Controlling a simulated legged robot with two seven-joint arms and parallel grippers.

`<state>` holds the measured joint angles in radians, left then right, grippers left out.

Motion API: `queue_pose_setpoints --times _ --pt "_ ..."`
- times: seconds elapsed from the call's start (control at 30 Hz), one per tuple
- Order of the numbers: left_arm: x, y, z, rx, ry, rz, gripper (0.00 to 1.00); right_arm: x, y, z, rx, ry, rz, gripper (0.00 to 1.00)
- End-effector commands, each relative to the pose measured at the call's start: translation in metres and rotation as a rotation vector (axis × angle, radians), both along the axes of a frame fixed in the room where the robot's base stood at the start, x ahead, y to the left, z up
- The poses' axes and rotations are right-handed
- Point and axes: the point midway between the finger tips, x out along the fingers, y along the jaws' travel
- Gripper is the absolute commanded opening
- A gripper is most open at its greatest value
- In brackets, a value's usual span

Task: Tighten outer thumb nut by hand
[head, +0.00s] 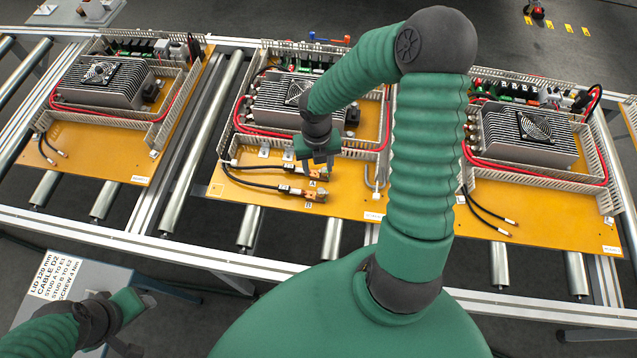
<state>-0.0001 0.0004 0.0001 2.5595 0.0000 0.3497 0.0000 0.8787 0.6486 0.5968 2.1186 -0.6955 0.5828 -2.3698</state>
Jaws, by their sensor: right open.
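The middle orange board (350,205) carries two black cables (250,184) that end at copper-coloured terminals marked A and B. The near terminal (302,194) is by the letter B. The far one lies close to my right gripper (318,166), which points down over it, open, with no object visible between its fingers. The thumb nuts are too small to tell apart, and I cannot tell whether a finger touches one. My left gripper (142,303) is at the lower left beside a grey stand, away from the board; its jaws are unclear.
Similar boards lie to the left (90,155) and right (545,205) on the roller conveyor. Slotted duct walls and a finned heat sink (272,108) stand behind the terminals. A cable label (58,277) lies on the grey stand (110,280). The board's front strip is clear.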

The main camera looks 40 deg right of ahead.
Motion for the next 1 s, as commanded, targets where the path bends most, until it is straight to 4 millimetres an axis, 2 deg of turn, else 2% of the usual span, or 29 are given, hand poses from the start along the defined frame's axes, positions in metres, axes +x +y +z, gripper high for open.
queue_pose_setpoints --times 0.1,0.27,0.7,0.83,1.0 --pt "0.000 0.000 0.007 0.000 0.000 0.000 0.47 0.004 -0.011 0.001 0.014 -0.008 0.167 0.47" --pt "0.000 0.000 0.001 0.000 0.000 0.000 0.47 0.006 -0.013 -0.018 0.015 -0.008 0.213 0.47" --pt "0.000 0.000 -0.015 0.000 0.001 0.000 0.47 0.004 -0.013 -0.129 0.015 -0.006 0.210 0.47" --pt "0.000 0.000 -0.017 0.000 0.000 0.000 0.47 0.004 -0.013 -0.153 0.014 -0.008 0.209 0.47" --pt "0.000 0.000 -0.018 0.000 0.000 0.000 0.47 0.005 -0.013 -0.168 0.013 -0.010 0.207 0.47"
